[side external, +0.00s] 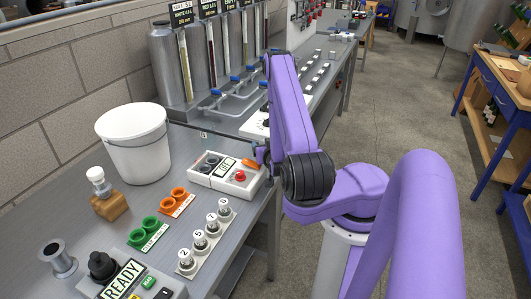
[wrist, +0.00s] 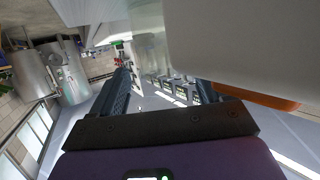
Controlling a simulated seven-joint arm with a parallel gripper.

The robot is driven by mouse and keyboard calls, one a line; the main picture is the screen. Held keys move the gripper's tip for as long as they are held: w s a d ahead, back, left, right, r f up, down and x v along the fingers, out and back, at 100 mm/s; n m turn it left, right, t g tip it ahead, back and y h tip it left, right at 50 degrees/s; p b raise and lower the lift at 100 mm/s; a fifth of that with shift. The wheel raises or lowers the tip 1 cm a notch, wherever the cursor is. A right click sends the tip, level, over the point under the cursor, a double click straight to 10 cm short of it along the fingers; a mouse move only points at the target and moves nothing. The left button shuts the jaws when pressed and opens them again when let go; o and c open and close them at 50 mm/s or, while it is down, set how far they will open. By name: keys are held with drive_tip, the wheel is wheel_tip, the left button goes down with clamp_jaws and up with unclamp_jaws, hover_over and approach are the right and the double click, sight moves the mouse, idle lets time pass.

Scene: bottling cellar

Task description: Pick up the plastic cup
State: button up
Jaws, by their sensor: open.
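I cannot pick out a plastic cup with certainty. In the wrist view a pale, see-through upright shape (wrist: 149,42) shows beyond the fingers; I cannot tell whether it is a cup. My gripper (wrist: 162,88) is open, its two dark fingers apart, and I see nothing held between them. In the side view my purple arm hides most of the gripper, near the right end of the white control box. A white bucket (side external: 135,150) stands on the bench at the left.
The grey bench (side external: 155,205) carries a control box (side external: 205,178) with a red button, orange rings (side external: 178,200), green rings (side external: 147,232) and several numbered knobs (side external: 200,241). Metal tanks with gauges (side external: 167,65) stand behind. A large pale surface (wrist: 250,45) fills the wrist view's upper right.

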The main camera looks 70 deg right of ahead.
drive_tip(key=c, duration=1.1)
drive_tip(key=shift+r, duration=0.15)
drive_tip(key=shift+r, duration=4.8)
